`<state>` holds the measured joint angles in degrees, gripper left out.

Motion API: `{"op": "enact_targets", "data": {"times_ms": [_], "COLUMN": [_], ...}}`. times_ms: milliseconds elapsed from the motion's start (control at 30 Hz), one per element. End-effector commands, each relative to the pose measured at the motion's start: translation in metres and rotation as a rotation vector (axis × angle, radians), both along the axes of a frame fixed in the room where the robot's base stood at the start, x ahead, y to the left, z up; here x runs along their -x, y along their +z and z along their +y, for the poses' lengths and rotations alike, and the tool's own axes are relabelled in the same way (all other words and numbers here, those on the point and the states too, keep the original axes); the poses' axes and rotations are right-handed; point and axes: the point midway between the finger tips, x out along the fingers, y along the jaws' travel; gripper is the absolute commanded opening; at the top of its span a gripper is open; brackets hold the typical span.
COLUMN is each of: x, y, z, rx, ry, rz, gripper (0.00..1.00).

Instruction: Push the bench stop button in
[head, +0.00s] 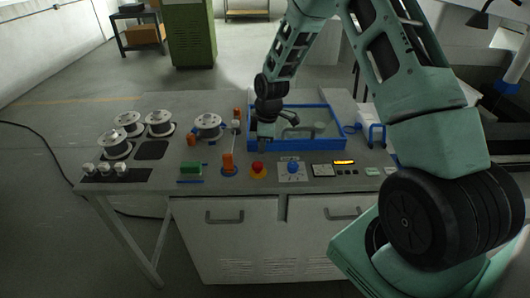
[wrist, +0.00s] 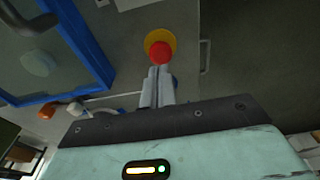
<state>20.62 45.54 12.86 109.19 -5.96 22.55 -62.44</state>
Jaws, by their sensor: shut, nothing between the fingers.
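The bench stop button is a red mushroom head (head: 258,167) on a yellow round base, near the front edge of the grey bench. In the wrist view the red head (wrist: 160,50) and its yellow ring lie just past my fingertips, partly overlapped by them. My gripper (head: 263,149) points down, just behind and above the button in the head view. Its two fingers (wrist: 159,70) are together and empty in the wrist view. I cannot tell whether the tips touch the button.
A blue-rimmed tray (head: 325,147) lies behind. A lit display (head: 344,162) is at right.

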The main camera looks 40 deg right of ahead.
Motion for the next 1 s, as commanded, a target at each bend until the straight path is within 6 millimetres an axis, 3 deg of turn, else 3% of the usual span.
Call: {"op": "enact_targets", "data": {"times_ms": [300, 500, 1000], "x": [0.004, 0.006, 0.006], "y": [0.056, 0.079, 0.085], "z": [-0.007, -0.009, -0.009], "rx": [0.002, 0.000, 0.000], "ry": [-0.001, 0.000, 0.001], "rz": [-0.005, -0.002, 0.000], "gripper": [0.00, 0.00, 0.00]}}
